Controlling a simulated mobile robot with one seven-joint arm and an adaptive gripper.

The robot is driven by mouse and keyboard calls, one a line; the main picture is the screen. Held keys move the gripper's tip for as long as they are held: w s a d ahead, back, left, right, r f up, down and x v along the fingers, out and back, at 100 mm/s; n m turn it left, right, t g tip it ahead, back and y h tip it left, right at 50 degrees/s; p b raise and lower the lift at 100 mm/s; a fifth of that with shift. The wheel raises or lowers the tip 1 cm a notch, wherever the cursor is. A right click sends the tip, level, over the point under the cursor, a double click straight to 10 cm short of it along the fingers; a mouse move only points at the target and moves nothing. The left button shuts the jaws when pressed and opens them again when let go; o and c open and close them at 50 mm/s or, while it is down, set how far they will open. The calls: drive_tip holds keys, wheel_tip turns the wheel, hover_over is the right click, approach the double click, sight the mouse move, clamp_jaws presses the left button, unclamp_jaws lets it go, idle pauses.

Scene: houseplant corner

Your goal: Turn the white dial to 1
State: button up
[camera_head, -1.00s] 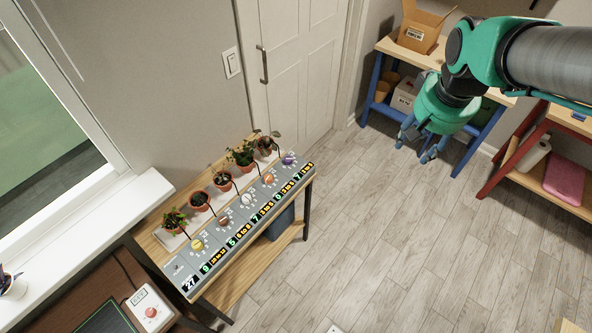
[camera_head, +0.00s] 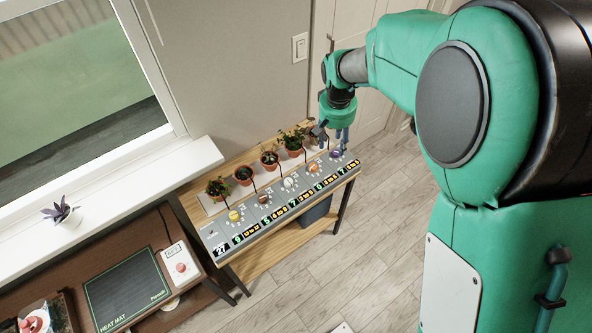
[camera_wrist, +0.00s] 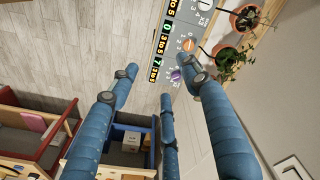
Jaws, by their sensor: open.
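The white dial (camera_head: 288,183) is the middle one in a row on a grey control panel (camera_head: 262,209), between a brown dial (camera_head: 264,200) and an orange dial (camera_head: 313,168). Its pointer setting is too small to read. In the wrist view the white dial (camera_wrist: 204,4) shows at the top edge. My gripper (camera_head: 332,136) is open and empty, pointing down over the panel's right end near the purple dial (camera_head: 336,154), well right of the white dial. In the wrist view my gripper (camera_wrist: 158,78) shows spread blue fingers, with the purple dial (camera_wrist: 176,75) near one fingertip.
Several potted plants (camera_head: 243,174) line the back of the panel, close to the dials; one pot (camera_wrist: 246,18) shows in the wrist view. A yellow dial (camera_head: 235,215) is at the panel's left end. The wall and door (camera_head: 372,112) stand behind. Floor in front is open.

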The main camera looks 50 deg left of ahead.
drive_tip(key=n, duration=0.2)
hover_over(288, 182)
wheel_tip(288, 182, down, 13)
drive_tip(key=shift+s+a+r+h+p, duration=0.2)
drive_tip(key=shift+s+a+h+p, duration=0.05)
drive_tip(key=shift+s+h+p, duration=0.1)
drive_tip(key=shift+f, duration=0.1)
drive_tip(key=f, duration=1.3)
drive_tip(key=shift+w+d+f+b, duration=0.2)
drive_tip(key=shift+w+f+b, duration=0.1)
drive_tip(key=shift+w+b, duration=0.1)
drive_tip(key=c, duration=1)
drive_tip(key=shift+c, duration=0.6)
drive_tip(key=shift+d+f, duration=0.1)
